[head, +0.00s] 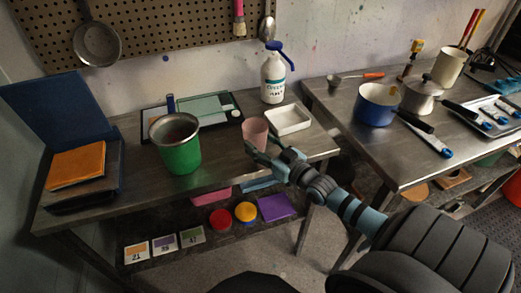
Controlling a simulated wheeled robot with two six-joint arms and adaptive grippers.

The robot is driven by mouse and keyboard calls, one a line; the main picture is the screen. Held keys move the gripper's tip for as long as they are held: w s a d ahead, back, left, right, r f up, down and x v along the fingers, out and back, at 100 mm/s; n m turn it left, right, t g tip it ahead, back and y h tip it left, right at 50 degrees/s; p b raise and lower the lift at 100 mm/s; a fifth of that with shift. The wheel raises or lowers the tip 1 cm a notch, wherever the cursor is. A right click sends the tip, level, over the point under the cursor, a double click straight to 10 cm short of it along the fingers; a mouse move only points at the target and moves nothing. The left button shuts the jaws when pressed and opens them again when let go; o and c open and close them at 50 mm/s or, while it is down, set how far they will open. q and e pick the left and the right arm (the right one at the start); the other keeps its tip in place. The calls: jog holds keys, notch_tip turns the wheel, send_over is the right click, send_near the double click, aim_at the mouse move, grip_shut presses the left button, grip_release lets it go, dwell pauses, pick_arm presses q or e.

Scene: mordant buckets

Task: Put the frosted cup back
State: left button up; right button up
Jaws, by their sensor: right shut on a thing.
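The frosted cup (256,130) is a pale pink, slightly see-through cup near the front right of the left table. My right gripper (263,148) comes in from the lower right and is shut on the frosted cup at its lower part. The cup looks upright. The gripper's fingers hide its base, so I cannot tell whether it touches the table. My left gripper is not in view.
A green bucket (180,155) with a metal rim stands left of the cup. A white tray (288,120) lies right of it, with a white bottle (273,78) behind. A blue pot (377,106) stands on the right table (385,155). A gap separates the tables.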

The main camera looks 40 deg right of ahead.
jog(key=shift+r, duration=0.15)
jog(key=o, duration=1.3)
